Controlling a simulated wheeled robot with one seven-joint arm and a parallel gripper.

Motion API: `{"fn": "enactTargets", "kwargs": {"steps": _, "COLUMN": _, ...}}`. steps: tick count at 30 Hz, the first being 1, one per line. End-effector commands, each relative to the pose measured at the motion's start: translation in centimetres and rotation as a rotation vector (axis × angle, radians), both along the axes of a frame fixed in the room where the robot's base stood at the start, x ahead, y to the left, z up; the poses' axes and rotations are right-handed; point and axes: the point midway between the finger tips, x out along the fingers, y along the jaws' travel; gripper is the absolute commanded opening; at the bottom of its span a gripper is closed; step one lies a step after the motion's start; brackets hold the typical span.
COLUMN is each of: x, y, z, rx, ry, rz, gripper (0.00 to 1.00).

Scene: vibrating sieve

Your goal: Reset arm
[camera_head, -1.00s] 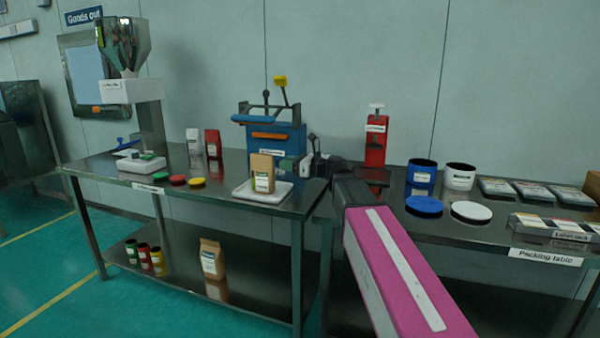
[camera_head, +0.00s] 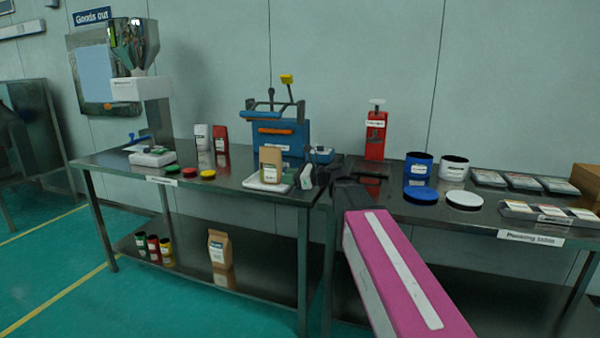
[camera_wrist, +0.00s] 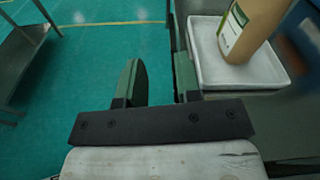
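My gripper (camera_wrist: 158,85) shows in the wrist view with its two green-grey fingers apart and nothing between them. In that view it hangs over the front edge of the table, with floor visible to the left of the fingers. In the head view my gripper (camera_head: 308,178) is small and partly hidden at the end of my pink arm, just right of the brown bag (camera_head: 271,165). The bag stands upright on a white tray (camera_head: 257,184). Bag and tray also show at the upper right of the wrist view, apart from the fingers.
A blue machine (camera_head: 281,136) stands behind the bag. A red press (camera_head: 376,135), blue and white tubs and lids are on the packing table (camera_head: 490,228) at right. Coloured lids (camera_head: 207,174) and a hopper machine (camera_head: 135,50) are at left. Floor in front is clear.

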Motion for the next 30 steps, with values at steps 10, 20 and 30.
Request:
{"fn": "enactTargets", "kwargs": {"steps": 10, "x": -2.8, "y": -3.0, "z": -9.7, "rx": -0.376, "ry": -0.211, "rz": 0.079, "gripper": 0.32}}
{"fn": "enactTargets", "kwargs": {"steps": 20, "x": -10.5, "y": -11.4, "z": -25.3, "rx": -1.016, "ry": -0.552, "rz": 0.521, "gripper": 0.32}}
{"fn": "enactTargets", "kwargs": {"steps": 30, "x": -19.2, "y": -21.2, "z": -34.7, "rx": -1.364, "ry": -0.775, "rz": 1.251, "gripper": 0.32}}
